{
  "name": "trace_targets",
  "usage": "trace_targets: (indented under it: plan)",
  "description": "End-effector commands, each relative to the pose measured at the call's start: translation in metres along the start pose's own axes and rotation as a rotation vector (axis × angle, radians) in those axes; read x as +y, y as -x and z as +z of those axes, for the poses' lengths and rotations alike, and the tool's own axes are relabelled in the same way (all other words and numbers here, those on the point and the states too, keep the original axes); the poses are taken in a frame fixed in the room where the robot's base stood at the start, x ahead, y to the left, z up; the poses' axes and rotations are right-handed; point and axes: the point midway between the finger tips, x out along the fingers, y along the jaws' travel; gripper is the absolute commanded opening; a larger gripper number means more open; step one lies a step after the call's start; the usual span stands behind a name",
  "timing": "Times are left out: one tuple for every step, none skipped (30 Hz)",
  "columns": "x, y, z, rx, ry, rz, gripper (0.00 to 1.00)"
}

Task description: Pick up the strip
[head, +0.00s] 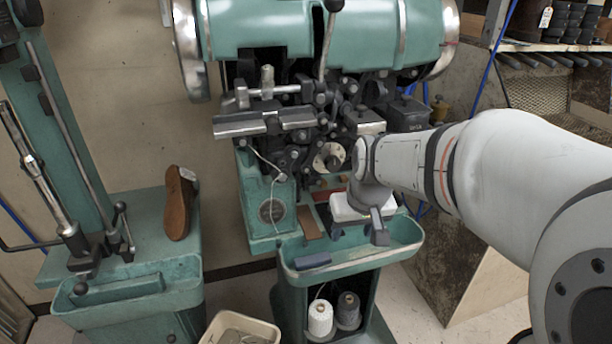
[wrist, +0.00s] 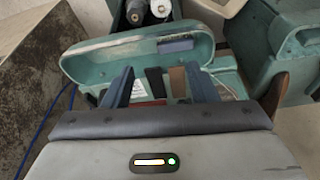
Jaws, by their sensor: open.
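My gripper (head: 357,230) is open above the green tray (head: 405,238) of the stitching machine. In the wrist view its two blue-grey fingers (wrist: 160,70) point down at the tray area with a gap between them. A dark strip (wrist: 155,83) lies between the fingers in that view. A brown strip (wrist: 178,81) lies beside it, close to the right finger. The brown strip also shows in the head view (head: 308,222), left of my gripper. I cannot pick out the dark strip in the head view. Nothing is seen held.
A blue-grey block (head: 313,260) lies at the tray's front left. Thread spools (head: 320,317) stand below the tray. The green machine (head: 320,30) rises behind. A brown shoe last (head: 178,203) stands on the left bench, and a cream bin (head: 240,328) is on the floor.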

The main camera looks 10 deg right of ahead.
Motion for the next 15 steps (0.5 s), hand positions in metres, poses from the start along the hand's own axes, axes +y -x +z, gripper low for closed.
trace_targets:
  plan:
    - [0.003, -0.022, -0.015, 0.005, 0.008, -0.004, 0.53]
    - [0.005, -0.03, -0.024, 0.013, 0.013, -0.006, 0.53]
    - [0.007, -0.041, -0.036, 0.021, 0.022, -0.008, 0.53]
    - [0.009, -0.05, -0.046, 0.028, 0.027, -0.009, 0.53]
    - [0.011, -0.058, -0.055, 0.035, 0.033, -0.011, 0.53]
    - [0.013, -0.07, -0.066, 0.043, 0.041, -0.013, 0.53]
    - [0.015, -0.078, -0.074, 0.05, 0.046, -0.014, 0.53]
    - [0.017, -0.086, -0.082, 0.057, 0.052, -0.014, 0.53]
    - [0.019, -0.096, -0.091, 0.063, 0.058, -0.015, 0.53]
    - [0.021, -0.103, -0.097, 0.069, 0.062, -0.015, 0.53]
    - [0.022, -0.108, -0.103, 0.075, 0.067, -0.015, 0.53]
    - [0.024, -0.115, -0.108, 0.079, 0.07, -0.016, 0.53]
    - [0.025, -0.119, -0.113, 0.083, 0.073, -0.016, 0.53]
    - [0.026, -0.123, -0.116, 0.086, 0.075, -0.016, 0.53]
    - [0.026, -0.126, -0.119, 0.09, 0.079, -0.016, 0.53]
